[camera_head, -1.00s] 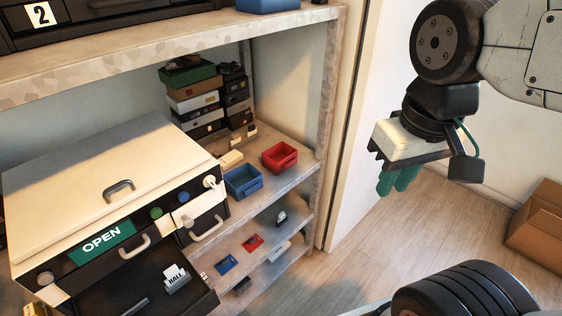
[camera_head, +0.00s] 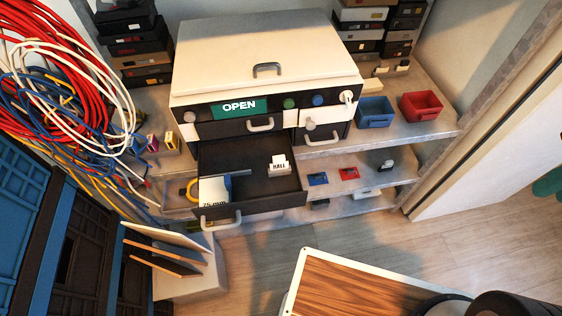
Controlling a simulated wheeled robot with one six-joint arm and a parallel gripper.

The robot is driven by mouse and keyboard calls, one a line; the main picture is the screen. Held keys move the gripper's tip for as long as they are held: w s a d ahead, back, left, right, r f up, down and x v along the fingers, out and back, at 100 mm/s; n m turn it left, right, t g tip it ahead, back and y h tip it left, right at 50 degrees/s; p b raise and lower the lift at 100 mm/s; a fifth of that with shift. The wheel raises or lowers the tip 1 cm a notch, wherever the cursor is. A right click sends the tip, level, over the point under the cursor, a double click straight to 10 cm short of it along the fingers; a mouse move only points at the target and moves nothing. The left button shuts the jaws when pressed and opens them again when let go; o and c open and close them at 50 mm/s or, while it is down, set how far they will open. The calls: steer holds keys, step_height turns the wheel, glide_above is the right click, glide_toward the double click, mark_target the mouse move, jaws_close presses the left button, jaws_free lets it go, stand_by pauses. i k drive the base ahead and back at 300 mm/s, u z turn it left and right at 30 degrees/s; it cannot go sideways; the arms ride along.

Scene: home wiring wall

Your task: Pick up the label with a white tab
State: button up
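A small white label marked HALL (camera_head: 279,167), with a white tab standing up at its top, sits in the right part of an open dark drawer (camera_head: 255,203) under the cream cabinet. On the lower shelf to the right lie a small blue piece (camera_head: 317,179), a small red piece (camera_head: 348,173) and a small dark-and-white piece (camera_head: 386,166). They are too small to tell if they are labels. Of my gripper only a green finger part (camera_head: 549,184) shows at the right edge, far from the drawer. Whether it is open or shut is hidden.
The cream cabinet (camera_head: 255,60) shows an OPEN sign. A blue bin (camera_head: 375,112) and a red bin (camera_head: 421,106) stand on the shelf to its right. Coiled cables (camera_head: 50,70) hang at left. Upright boards (camera_head: 165,250) stand front left. A wood-topped surface (camera_head: 350,290) is at the front.

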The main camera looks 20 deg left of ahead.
mark_target(279, 163)
steer(key=z, duration=0.05)
steer(key=k, duration=0.5)
steer(key=u, duration=1)
steer(key=i, duration=0.25)
